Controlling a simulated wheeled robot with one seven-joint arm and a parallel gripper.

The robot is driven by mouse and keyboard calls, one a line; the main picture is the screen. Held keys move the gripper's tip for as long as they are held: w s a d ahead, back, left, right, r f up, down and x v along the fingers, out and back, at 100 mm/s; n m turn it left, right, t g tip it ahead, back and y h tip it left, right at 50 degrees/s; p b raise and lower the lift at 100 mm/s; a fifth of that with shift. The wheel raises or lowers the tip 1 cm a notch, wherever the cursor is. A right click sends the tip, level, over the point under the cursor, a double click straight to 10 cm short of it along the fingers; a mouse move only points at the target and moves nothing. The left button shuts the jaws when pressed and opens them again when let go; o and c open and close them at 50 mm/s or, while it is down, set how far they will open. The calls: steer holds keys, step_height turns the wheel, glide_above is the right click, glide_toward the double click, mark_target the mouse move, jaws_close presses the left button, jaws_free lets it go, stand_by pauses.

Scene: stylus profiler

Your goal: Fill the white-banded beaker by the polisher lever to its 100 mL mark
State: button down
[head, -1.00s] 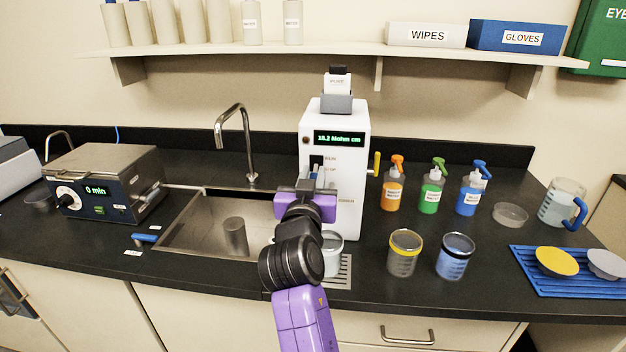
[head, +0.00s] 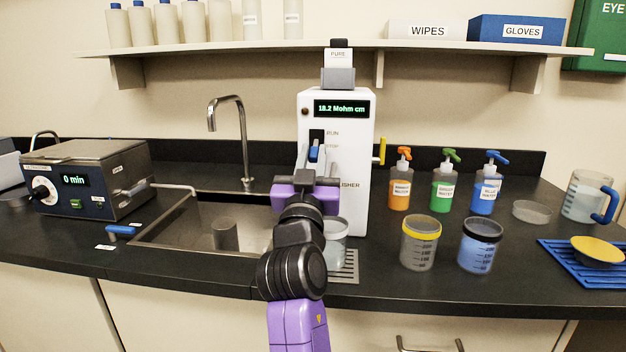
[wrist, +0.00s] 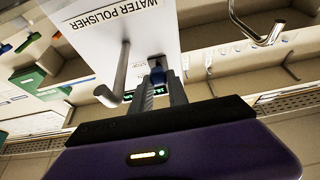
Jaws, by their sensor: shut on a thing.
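The white water polisher (head: 345,205) stands at the middle of the counter, its display reading 18.2 Mohm cm. My gripper (head: 316,156) is at its front, shut on the blue-tipped lever (head: 314,152) beside the RUN and STOP labels. The wrist view also shows the lever (wrist: 157,76) between my fingertips. A clear beaker (head: 335,248) with a pale band at its rim stands on the drip grille at the polisher's foot. My arm hides its left part, and I cannot tell its water level or see a stream.
A yellow handle (head: 380,150) sticks out from the polisher's right side. The sink (head: 190,225) and its tap (head: 240,140) lie left.

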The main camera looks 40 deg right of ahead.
steer(key=shift+w+d+f+t+h+b, duration=0.1)
steer(key=shift+d+f+t+h+b, duration=0.2)
steer(key=shift+b, duration=0.7)
steer(key=shift+w+a+f+h+b, duration=0.1)
steer(key=shift+f+b, duration=0.3)
steer(key=shift+b, duration=0.55)
steer(key=c, duration=1.4)
jaws_free()
steer(key=shift+d, duration=0.1)
steer(key=shift+o, duration=0.6)
steer(key=shift+s+r, duration=0.1)
steer(key=shift+r, duration=0.1)
steer(key=shift+s+r, duration=0.1)
steer(key=shift+r, duration=0.05)
steer(key=shift+r+p, duration=0.15)
steer(key=shift+p, duration=0.15)
steer(key=shift+r+p, duration=0.1)
steer(key=shift+p, duration=0.25)
steer(key=p, duration=0.2)
steer(key=r+p, duration=0.1)
steer(key=p, duration=0.1)
steer(key=shift+s+a+y, duration=0.1)
steer(key=shift+a+y, duration=0.1)
steer(key=shift+y, duration=0.1)
steer(key=g+p, duration=0.1)
steer(key=p, duration=0.1)
steer(key=shift+y+p, duration=0.3)
